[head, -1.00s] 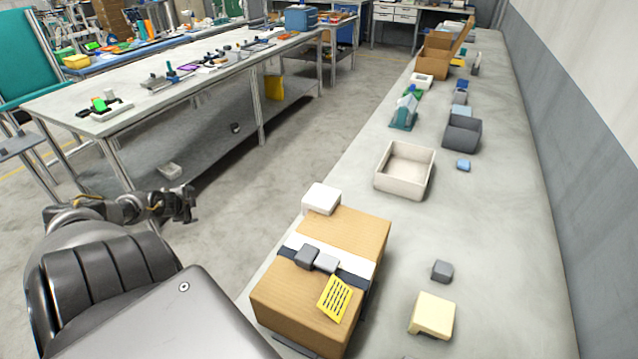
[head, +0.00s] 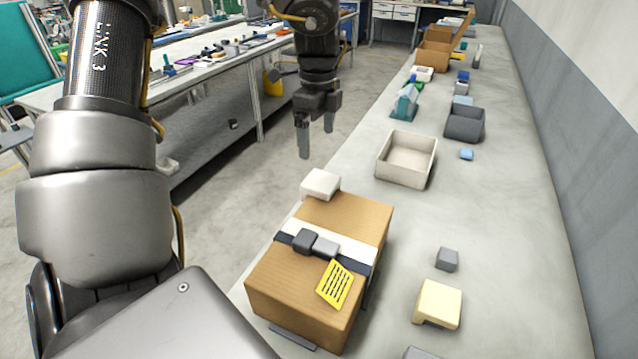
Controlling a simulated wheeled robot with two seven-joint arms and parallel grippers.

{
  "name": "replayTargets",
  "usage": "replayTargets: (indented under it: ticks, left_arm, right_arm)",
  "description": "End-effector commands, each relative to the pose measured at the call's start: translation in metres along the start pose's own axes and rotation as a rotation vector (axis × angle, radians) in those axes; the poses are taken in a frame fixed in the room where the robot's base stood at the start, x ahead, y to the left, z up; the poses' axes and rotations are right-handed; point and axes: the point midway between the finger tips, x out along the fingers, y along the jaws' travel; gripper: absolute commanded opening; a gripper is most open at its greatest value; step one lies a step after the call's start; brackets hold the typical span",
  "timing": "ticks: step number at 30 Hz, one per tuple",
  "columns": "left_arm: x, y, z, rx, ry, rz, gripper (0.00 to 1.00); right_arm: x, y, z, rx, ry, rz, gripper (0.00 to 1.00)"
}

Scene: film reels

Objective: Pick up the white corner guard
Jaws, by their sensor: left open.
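The white corner guard (head: 320,184) sits on the far left corner of a brown cardboard box (head: 345,218) in the head view. My left gripper (head: 316,144) hangs with its fingers pointing down, above and a little beyond the guard in the picture. Its two fingers are apart with nothing between them. The gripper does not touch the guard. My right gripper is out of view.
The box bears a white and dark band, a grey clasp (head: 315,244) and a yellow label (head: 336,284). On the long bench (head: 500,230) are a cream tray (head: 407,160), a cream guard-like block (head: 438,303), a small grey block (head: 446,259) and a dark grey bin (head: 464,123).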

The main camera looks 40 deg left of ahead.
Motion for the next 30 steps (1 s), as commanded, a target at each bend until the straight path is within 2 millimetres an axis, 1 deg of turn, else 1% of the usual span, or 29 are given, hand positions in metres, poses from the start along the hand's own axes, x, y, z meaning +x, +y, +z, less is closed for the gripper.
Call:
replayTargets:
  ticks: [3, 5, 12, 15, 23, 27, 30]
  left_arm:
    - [0.001, 0.000, 0.000, -0.014, 0.002, 0.003, 0.94]
    - [0.005, 0.000, 0.000, -0.014, 0.001, 0.004, 0.94]
    - [0.040, 0.000, 0.000, -0.013, 0.002, 0.004, 0.94]
    - [0.051, 0.000, 0.000, -0.012, 0.004, 0.002, 0.94]
    - [0.059, 0.000, -0.001, -0.011, 0.003, 0.001, 0.94]
    - [0.076, 0.003, -0.004, -0.011, 0.003, 0.004, 0.94]
    - [0.093, 0.004, -0.004, -0.011, 0.004, 0.004, 0.94]
  right_arm:
    - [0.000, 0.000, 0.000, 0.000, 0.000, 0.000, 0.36]
    - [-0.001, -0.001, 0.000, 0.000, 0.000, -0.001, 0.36]
    - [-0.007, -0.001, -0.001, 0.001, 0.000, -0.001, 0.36]
    - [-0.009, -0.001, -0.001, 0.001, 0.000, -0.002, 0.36]
    - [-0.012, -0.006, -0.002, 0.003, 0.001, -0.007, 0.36]
    - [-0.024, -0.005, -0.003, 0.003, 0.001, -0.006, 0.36]
    - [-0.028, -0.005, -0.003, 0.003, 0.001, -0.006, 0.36]
